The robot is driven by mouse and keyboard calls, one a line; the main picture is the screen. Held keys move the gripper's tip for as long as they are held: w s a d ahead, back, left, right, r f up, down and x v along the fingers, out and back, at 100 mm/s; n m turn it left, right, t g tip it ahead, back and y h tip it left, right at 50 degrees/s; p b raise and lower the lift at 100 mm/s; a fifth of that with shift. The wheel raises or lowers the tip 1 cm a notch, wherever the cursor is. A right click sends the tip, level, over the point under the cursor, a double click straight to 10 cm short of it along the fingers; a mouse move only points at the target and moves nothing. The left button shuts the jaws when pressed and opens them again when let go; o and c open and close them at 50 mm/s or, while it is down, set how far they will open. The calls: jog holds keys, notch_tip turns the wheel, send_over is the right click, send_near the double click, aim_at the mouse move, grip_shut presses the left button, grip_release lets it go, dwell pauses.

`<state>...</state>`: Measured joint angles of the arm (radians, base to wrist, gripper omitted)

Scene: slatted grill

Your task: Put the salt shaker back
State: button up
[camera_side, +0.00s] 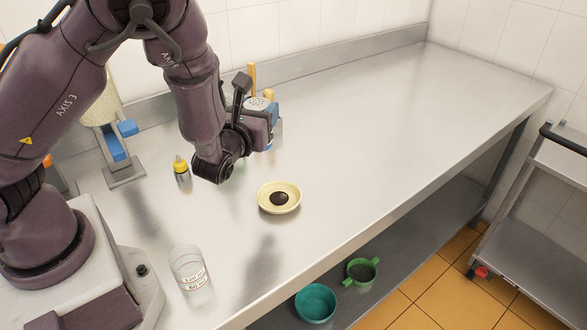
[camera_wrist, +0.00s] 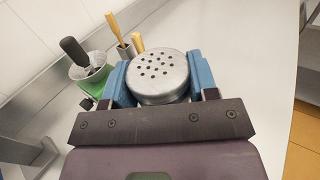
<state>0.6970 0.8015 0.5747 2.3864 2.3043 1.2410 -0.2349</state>
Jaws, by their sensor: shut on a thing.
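In the wrist view the salt shaker (camera_wrist: 158,66) shows its round metal top with several dark holes. My gripper (camera_wrist: 160,84) is shut on it, with one blue finger on each side. The shaker's lower body is hidden behind its top and the gripper. In the side view my gripper (camera_side: 267,140) is over the counter, behind the cream bowl. The shaker is mostly hidden by the gripper there, and I cannot tell whether its base touches the counter.
A cream bowl (camera_side: 291,206) with a dark round thing in it, a yellow-tipped bottle (camera_side: 182,172) and a clear measuring cup (camera_side: 189,266) stand on the counter. Wooden-handled utensils (camera_wrist: 114,28) and a cup with a black-handled tool (camera_wrist: 76,52) are nearby. The counter's right half is clear.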

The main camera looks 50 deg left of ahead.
jog(key=shift+w+a+f+m+t+h, duration=0.3)
jog(key=shift+w+a+f, duration=0.85)
jog(key=shift+w+f, duration=1.45)
jog(key=shift+w+a+f+m+t+h, duration=0.1)
jog(key=shift+w+a+f+m+h, duration=0.25)
jog(key=shift+w+a+f, duration=1.55)
jog(key=shift+w+a+f+m+t+h, duration=0.2)
jog(key=shift+w+a+f+h, duration=0.25)
jog(key=shift+w+f, duration=2.85)
jog(key=shift+w+r, duration=0.3)
jog(key=shift+f, duration=0.15)
jog(key=o, duration=1)
